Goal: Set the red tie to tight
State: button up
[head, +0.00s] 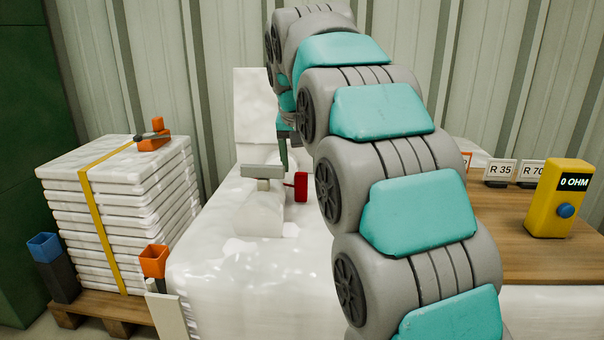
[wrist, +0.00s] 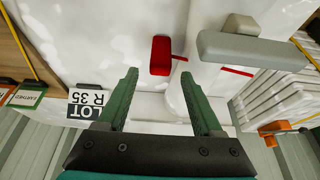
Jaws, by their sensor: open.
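The red tie shows as an upright red block (head: 300,187) with a thin red strap running left from it, on the white bulk bag (head: 215,265) in the head view. In the wrist view the red block (wrist: 160,56) lies just past the fingertips, between the lines of the two fingers. Its strap passes behind or around a white spout and shows again on the right. My gripper (wrist: 160,75) is open, with two green fingers apart and nothing between them.
A grey bar on a white stub (head: 262,172) stands close left of the tie. A strapped stack of white bags (head: 115,190) stands at left. A wooden table (head: 510,220) at right holds number cards and a yellow meter (head: 558,198) reading 0 OHM.

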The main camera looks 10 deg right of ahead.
aim_at(302, 173)
jog(key=shift+x, duration=1.9)
grip_shut()
